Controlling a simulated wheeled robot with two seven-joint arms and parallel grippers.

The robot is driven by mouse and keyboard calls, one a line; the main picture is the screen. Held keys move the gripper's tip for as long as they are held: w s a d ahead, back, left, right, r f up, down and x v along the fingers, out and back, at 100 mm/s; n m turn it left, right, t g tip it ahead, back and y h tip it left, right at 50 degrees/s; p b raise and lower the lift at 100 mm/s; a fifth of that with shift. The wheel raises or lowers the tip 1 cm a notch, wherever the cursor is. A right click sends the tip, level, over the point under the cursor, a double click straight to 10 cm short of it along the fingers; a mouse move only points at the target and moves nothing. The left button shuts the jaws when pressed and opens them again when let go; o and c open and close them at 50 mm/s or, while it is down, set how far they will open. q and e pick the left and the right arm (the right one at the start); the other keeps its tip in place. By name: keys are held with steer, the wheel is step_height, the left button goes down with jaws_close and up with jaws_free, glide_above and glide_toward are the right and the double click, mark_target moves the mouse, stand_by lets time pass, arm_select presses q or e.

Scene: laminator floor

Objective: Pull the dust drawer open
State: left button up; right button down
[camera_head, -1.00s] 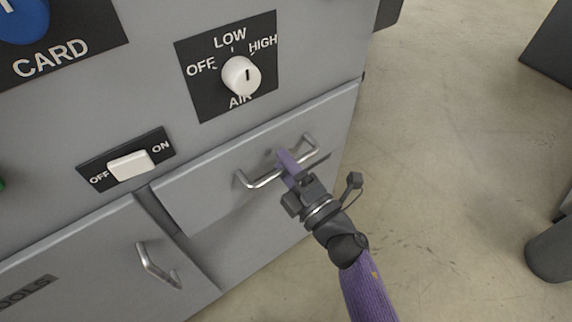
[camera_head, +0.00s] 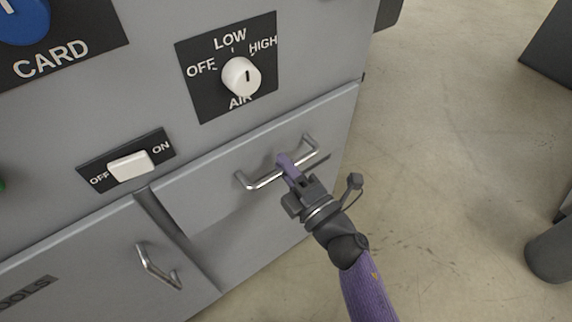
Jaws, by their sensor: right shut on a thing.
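The dust drawer (camera_head: 200,190) is a grey front at the right of the machine, under the air knob. Its bar handle (camera_head: 259,182) is silver and runs at a slant across the front. My right gripper (camera_head: 288,168), with purple fingers and a dark wrist, is shut on the middle of the handle. The fingers hide that part of the bar. My left gripper is not in view.
Above the drawer are an air knob (camera_head: 241,77) and a white rocker switch (camera_head: 131,166). A lower-left cabinet door has its own silver handle (camera_head: 157,266). Open concrete floor (camera_head: 440,150) lies to the right, with dark objects at the far right edge.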

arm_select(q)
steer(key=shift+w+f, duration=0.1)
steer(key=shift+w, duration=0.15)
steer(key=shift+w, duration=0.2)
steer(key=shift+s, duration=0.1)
arm_select(e)
steer(key=shift+s+f, duration=0.1)
